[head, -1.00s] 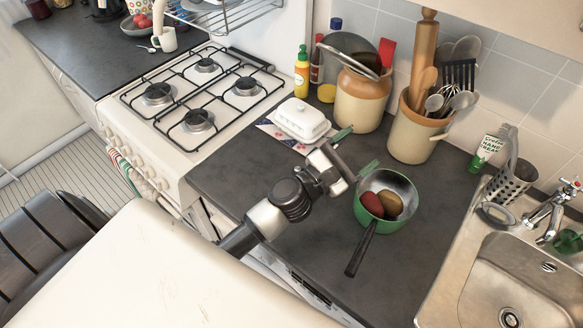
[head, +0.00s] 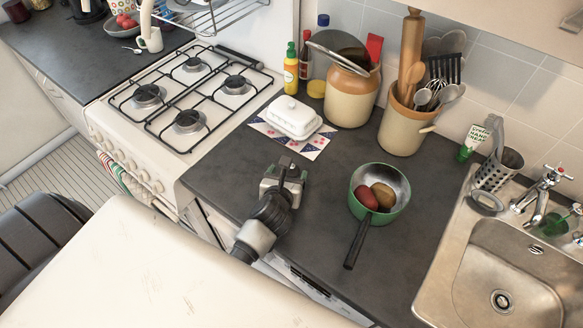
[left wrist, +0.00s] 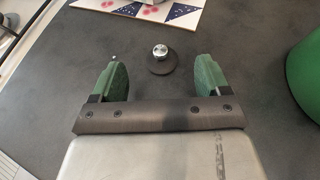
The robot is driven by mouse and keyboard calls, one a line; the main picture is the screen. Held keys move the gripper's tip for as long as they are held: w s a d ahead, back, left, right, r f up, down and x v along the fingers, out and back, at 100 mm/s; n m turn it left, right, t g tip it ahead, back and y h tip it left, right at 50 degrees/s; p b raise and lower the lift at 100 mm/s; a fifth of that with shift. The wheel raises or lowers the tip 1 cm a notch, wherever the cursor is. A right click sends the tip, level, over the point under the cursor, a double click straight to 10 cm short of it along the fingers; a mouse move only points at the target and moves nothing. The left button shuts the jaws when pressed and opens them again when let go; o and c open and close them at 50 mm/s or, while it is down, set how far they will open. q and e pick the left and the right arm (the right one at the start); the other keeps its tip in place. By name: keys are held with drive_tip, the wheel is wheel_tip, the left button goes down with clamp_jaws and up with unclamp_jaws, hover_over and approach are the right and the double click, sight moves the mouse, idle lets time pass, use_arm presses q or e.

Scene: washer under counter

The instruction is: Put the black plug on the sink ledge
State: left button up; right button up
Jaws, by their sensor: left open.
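The black plug (left wrist: 161,62), a small dark disc with a shiny metal knob, lies on the dark worktop in the left wrist view. My left gripper (left wrist: 162,75) is open, and the plug lies between and slightly beyond its two green fingertips, touching neither. In the head view my left gripper (head: 283,174) is over the worktop, left of the green pan, and I cannot make out the plug there. The metal sink ledge (head: 447,245) runs along the left of the basin, at the right of the head view. My right gripper is not in view.
A green pan (head: 397,214) with two potatoes stands between my gripper and the sink, its handle pointing to the front. A white butter dish (head: 293,117) sits behind my gripper. Utensil pots line the wall. The ledge's back holds a cutlery holder (head: 497,172).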

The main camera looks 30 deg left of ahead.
sight(291, 169)
use_arm(q)
drive_tip(key=x, duration=0.4)
drive_tip(key=shift+w+f+p, duration=0.15)
drive_tip(key=shift+w+p, duration=0.05)
drive_tip(key=shift+p, duration=0.1)
drive_tip(key=shift+s, duration=0.1)
drive_tip(key=shift+c, duration=1.1)
drive_tip(key=c, duration=0.8)
drive_tip(key=shift+c, duration=0.2)
